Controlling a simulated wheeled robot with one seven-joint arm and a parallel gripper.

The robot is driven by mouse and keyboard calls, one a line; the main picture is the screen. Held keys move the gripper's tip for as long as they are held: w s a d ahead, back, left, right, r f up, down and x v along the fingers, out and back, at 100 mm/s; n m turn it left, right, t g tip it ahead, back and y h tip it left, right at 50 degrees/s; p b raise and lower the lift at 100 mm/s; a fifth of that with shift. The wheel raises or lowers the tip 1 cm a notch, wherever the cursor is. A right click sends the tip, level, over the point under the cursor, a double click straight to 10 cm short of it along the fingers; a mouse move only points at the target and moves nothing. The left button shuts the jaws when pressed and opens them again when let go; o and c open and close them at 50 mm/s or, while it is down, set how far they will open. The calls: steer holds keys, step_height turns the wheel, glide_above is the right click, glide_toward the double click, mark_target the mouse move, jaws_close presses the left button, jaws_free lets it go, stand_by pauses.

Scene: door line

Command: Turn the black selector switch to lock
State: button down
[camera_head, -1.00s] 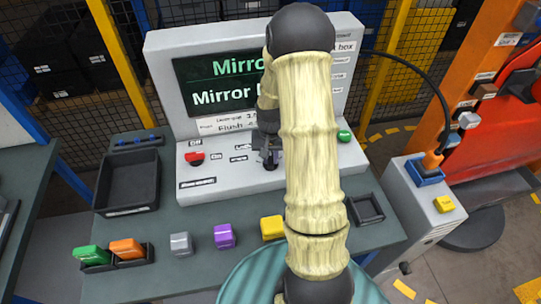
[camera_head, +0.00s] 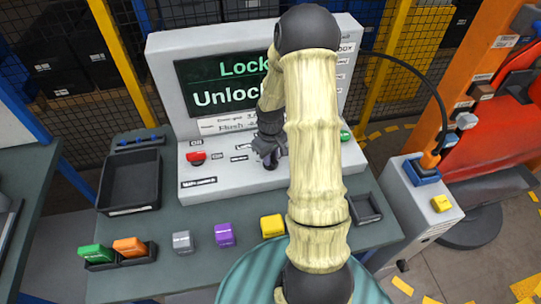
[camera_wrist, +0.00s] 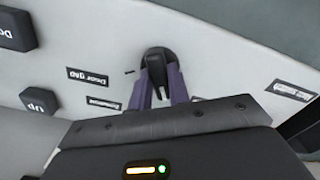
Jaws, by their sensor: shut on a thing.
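The black selector switch (camera_wrist: 155,63) stands on the light grey panel in the wrist view, with a dark round base. My gripper (camera_wrist: 158,82) has its two purplish fingers on either side of the knob and is shut on it. In the head view my gripper (camera_head: 267,150) is at the sloped control panel (camera_head: 225,177), right of the red button. The switch is mostly hidden there by the gripper. The screen (camera_head: 215,83) shows "Lock" above "Unlock", partly covered by my arm.
A red button (camera_head: 196,158) sits left of the gripper and a green one (camera_head: 345,135) to the right. Black buttons (camera_wrist: 40,101) and labels lie left of the switch in the wrist view. Coloured blocks (camera_head: 225,234) and a black tray (camera_head: 130,182) are on the bench.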

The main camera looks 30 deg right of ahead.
steer(key=shift+w+r, duration=0.1)
steer(key=shift+w, duration=0.1)
steer(key=c, duration=1.3)
jaws_free()
steer(key=shift+s, duration=0.1)
step_height(320, 180, up, 17)
steer(key=shift+r+b, duration=0.15)
steer(key=shift+b, duration=0.55)
steer(key=s+a+m+t, duration=0.1)
steer(key=s+a, duration=0.3)
steer(key=s+a+f, duration=0.1)
steer(key=s+a, duration=0.3)
steer(key=a, duration=0.1)
steer(key=s+a+f+m+t, duration=0.1)
steer(key=s+a, duration=0.3)
steer(key=shift+s+a+f+m+t, duration=0.2)
steer(key=shift+s+a+m+t, duration=0.1)
steer(key=shift+s+a, duration=0.1)
